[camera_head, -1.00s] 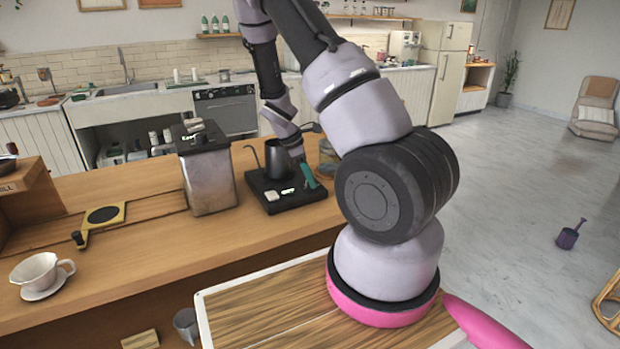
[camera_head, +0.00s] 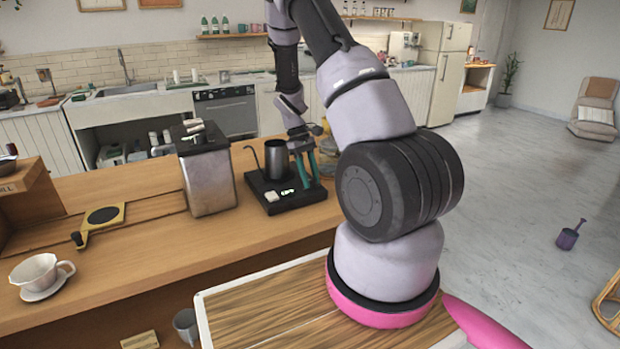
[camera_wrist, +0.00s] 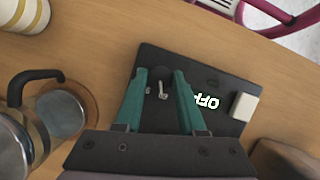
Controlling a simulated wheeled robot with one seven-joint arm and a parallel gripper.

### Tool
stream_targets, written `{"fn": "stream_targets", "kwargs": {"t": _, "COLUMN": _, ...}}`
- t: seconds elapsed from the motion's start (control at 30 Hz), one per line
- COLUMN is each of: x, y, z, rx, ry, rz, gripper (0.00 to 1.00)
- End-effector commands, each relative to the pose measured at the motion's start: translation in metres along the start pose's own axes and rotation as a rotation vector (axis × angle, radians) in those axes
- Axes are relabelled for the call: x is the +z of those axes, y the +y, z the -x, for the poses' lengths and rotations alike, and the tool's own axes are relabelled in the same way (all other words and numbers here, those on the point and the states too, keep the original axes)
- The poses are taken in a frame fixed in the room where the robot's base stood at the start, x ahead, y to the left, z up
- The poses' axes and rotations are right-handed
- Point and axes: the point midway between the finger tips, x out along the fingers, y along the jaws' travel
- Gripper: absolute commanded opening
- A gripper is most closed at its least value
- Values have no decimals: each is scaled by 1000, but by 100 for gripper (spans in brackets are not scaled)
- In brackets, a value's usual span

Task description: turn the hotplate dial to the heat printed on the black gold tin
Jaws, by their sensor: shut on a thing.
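The black hotplate (camera_head: 275,208) sits on the wooden counter with a steel gooseneck kettle (camera_head: 277,162) on it. In the wrist view the hotplate (camera_wrist: 222,88) has a lit display (camera_wrist: 206,102) reading OFF, upside down in that picture. The small dark dial (camera_wrist: 160,77), with light marks near it, lies between my fingertips. My gripper (camera_head: 311,183) is at the hotplate's right side. In the wrist view its teal fingers (camera_wrist: 160,73) are shut on the dial. I cannot make out a black gold tin or a printed heat on any tin.
A tall metal canister with a black lid (camera_head: 208,172) stands left of the hotplate. A cream block (camera_wrist: 244,106) lies on the hotplate. A glass and metal vessel with a black handle (camera_wrist: 62,112) is close beside it. A white cup (camera_head: 36,270) stands far left.

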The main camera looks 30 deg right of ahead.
Motion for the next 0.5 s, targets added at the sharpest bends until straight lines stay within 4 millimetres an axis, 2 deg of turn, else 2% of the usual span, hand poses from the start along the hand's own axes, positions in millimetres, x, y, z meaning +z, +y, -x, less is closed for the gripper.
{"fn": "stream_targets", "kwargs": {"t": 0.5, "x": 0, "y": 4, "z": 1, "rx": -189, "ry": 4, "rz": -455, "gripper": 0}}
